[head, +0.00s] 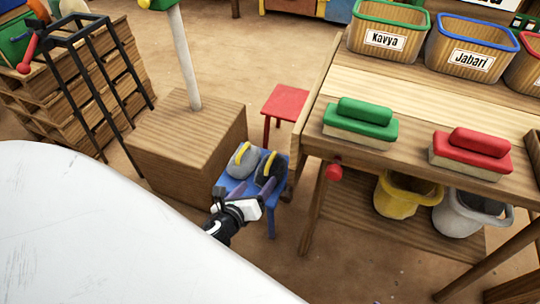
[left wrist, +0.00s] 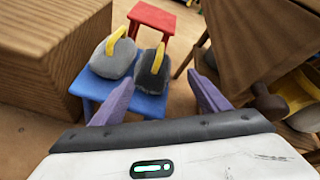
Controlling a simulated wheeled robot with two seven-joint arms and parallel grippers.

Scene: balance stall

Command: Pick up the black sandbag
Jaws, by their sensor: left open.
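The black sandbag (head: 272,166) has a yellow handle and rests on a small blue stool (head: 239,189). A grey sandbag (head: 241,163), also with a yellow handle, sits right beside it on the left. My left gripper (head: 258,194) is at the front edge of the stool. In the left wrist view, the black sandbag (left wrist: 151,75) lies beyond and between the spread purple fingers of my left gripper (left wrist: 160,96). The gripper is open and empty, apart from both bags. My right gripper is not in view.
A wooden block with a pole (head: 185,150) stands left of the stool. A workbench (head: 420,95) with green and red brushes stands to the right, buckets on its lower shelf. A red stool (head: 285,100) is behind. Bare floor shows in front.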

